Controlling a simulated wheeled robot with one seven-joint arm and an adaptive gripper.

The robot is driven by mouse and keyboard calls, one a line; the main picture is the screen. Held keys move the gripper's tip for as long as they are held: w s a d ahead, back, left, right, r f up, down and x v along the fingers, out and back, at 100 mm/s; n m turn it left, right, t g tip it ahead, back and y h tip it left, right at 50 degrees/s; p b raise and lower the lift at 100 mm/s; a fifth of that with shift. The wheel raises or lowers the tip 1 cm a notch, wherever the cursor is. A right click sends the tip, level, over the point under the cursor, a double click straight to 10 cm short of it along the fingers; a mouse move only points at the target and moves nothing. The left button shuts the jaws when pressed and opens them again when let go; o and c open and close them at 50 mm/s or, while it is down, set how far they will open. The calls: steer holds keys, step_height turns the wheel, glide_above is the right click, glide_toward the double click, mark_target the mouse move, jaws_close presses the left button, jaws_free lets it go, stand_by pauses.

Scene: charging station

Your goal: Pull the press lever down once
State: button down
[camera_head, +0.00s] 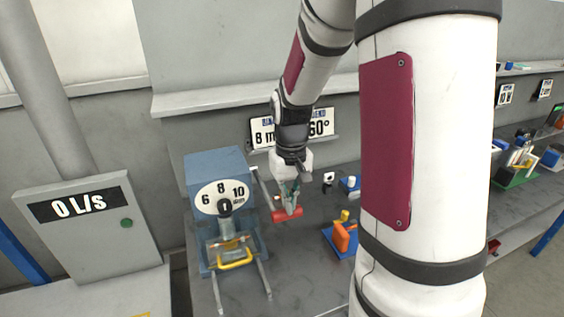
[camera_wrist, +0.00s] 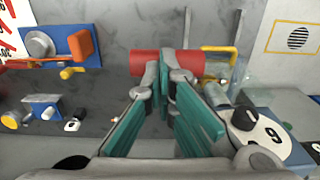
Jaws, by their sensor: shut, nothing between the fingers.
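The press (camera_head: 215,172) is a blue box with a white dial marked 6, 8 and 10, left of centre in the head view. A grey bar runs from its right side to the lever's red cylindrical handle (camera_head: 282,216). The red handle also shows at the top centre of the wrist view (camera_wrist: 145,63). My gripper (camera_head: 290,207) has teal fingers and is shut and empty. Its fingertips (camera_wrist: 168,72) are right at the red handle and overlap it in both views. I cannot tell whether they touch it.
A yellow handle (camera_head: 236,260) sits on the press's front frame. A blue base with an orange lever (camera_head: 342,238) stands right of the red handle. A grey panel reading 0 L/s (camera_head: 88,235) is at the left. Signs stand behind my gripper. Bare grey bench lies in front.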

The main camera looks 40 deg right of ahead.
steer(key=shift+f, duration=0.3)
steer(key=shift+w+f+b, duration=0.1)
steer(key=shift+f+b, duration=0.25)
steer(key=shift+f, duration=0.8)
steer(key=shift+f, duration=0.1)
steer(key=shift+w+d+f+b, duration=0.15)
steer(key=shift+f+b, duration=0.35)
steer(key=shift+f, duration=0.6)
steer(key=shift+r, duration=0.15)
